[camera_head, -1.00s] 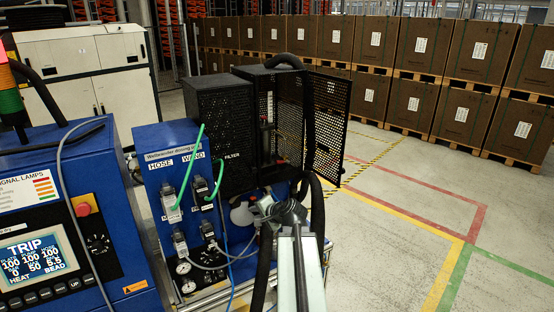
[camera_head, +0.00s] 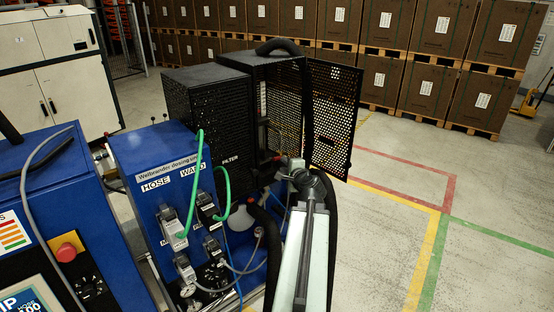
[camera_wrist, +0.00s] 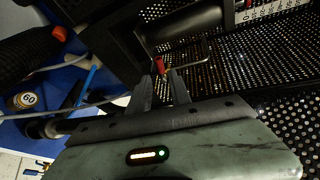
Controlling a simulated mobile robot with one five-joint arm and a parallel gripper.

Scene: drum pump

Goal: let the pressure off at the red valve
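In the wrist view, a small red part (camera_wrist: 160,64), which looks like the red valve, sits just beyond my fingertips, beside a dark bent rod. My gripper (camera_wrist: 166,80) points at it with its two grey fingers apart and nothing clearly held between them. I cannot tell whether a fingertip touches the red part. In the head view, my arm reaches to the open black mesh cabinet (camera_head: 270,65) of the blue dosing unit (camera_head: 150,190). My own wrist hides most of the gripper and the valve there.
The mesh door (camera_head: 333,115) stands open right of my arm. Black hoses and green hoses (camera_head: 193,185) run close by on the left. A blue cabinet (camera_head: 60,220) is nearer left. Floor on the right is clear.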

